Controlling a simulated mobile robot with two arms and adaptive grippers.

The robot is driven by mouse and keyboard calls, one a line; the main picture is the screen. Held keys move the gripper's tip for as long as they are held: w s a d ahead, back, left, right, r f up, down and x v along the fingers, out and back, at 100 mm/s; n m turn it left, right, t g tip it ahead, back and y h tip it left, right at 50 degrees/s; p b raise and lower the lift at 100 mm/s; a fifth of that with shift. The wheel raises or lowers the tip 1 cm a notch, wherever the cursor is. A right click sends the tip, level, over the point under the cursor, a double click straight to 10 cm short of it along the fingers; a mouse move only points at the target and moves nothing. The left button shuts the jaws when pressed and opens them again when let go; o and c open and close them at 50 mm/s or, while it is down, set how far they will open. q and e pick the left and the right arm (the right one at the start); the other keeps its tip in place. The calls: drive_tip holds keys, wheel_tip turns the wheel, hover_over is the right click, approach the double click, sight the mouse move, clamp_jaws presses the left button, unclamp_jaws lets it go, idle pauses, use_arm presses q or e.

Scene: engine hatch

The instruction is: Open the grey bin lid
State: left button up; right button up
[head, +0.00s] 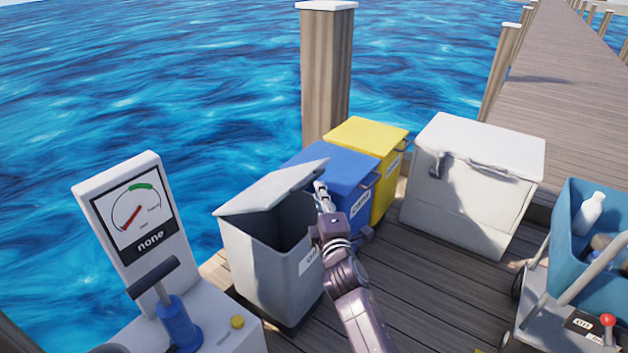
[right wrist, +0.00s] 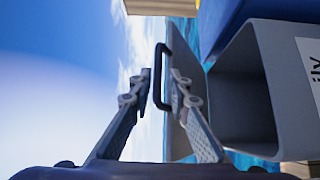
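The grey bin (head: 265,255) stands on the deck, and its dark inside shows. Its grey lid (head: 268,190) is tilted up, with the front edge lifted clear of the rim. My right gripper (head: 320,188) is at the lid's raised front edge. In the right wrist view the dark lid handle (right wrist: 159,76) lies between the two fingertips of my right gripper (right wrist: 161,78). The grey bin's open mouth (right wrist: 240,90) also shows there. My left gripper is not in view.
A blue bin (head: 345,170) and a yellow bin (head: 370,135) stand just behind, both closed. A white chest (head: 475,190) is at the right. A gauge panel (head: 135,215) and blue pump (head: 178,322) are at the left. A cart (head: 590,230) stands far right.

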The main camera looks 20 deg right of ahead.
sight(315, 179)
drive_tip(key=shift+w+d+b, duration=0.2)
drive_tip(key=shift+w+b, duration=0.2)
drive_tip(key=shift+w, duration=1.4)
drive_tip(key=shift+w+d+b, duration=0.2)
drive_tip(key=shift+w+b, duration=0.15)
drive_tip(key=shift+w, duration=1.45)
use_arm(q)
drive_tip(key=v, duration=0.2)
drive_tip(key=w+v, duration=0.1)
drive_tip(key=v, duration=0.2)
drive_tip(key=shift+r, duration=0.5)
use_arm(e)
clamp_jaws()
